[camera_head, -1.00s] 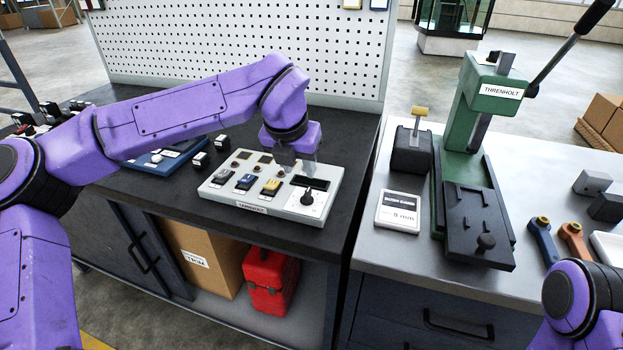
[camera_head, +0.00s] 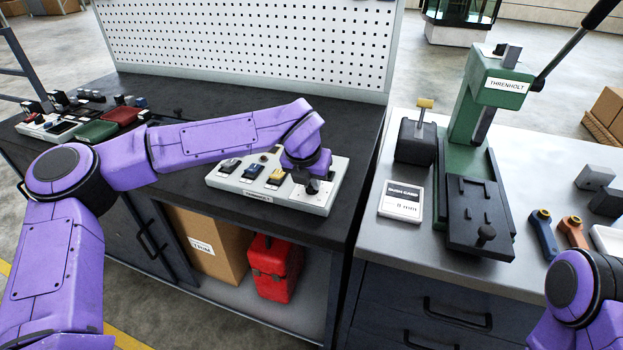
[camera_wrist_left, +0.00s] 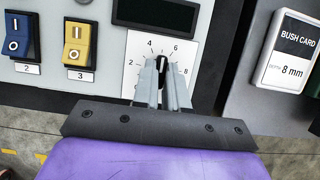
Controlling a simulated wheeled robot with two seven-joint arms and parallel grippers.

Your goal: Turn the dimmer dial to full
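The dimmer dial (camera_wrist_left: 162,66) is a black knob on a white numbered plate (camera_wrist_left: 140,58), at the right end of a light grey switch panel (camera_head: 232,186). In the wrist view its narrow end points up, between 4 and 6. My left gripper (camera_wrist_left: 162,82) has its grey fingers on both sides of the knob, close together, with the knob filling the gap. In the head view my left wrist hangs over the plate and hides most of the dial. My right gripper is out of view; only part of that arm shows at bottom right.
Blue (camera_wrist_left: 20,36) and yellow (camera_wrist_left: 79,42) rockers and a dark display (camera_wrist_left: 155,12) lie beside the dial. A pegboard (camera_head: 250,50) stands behind the bench. Right of a gap are a bush card (camera_head: 401,201) and green press (camera_head: 468,110) on another bench.

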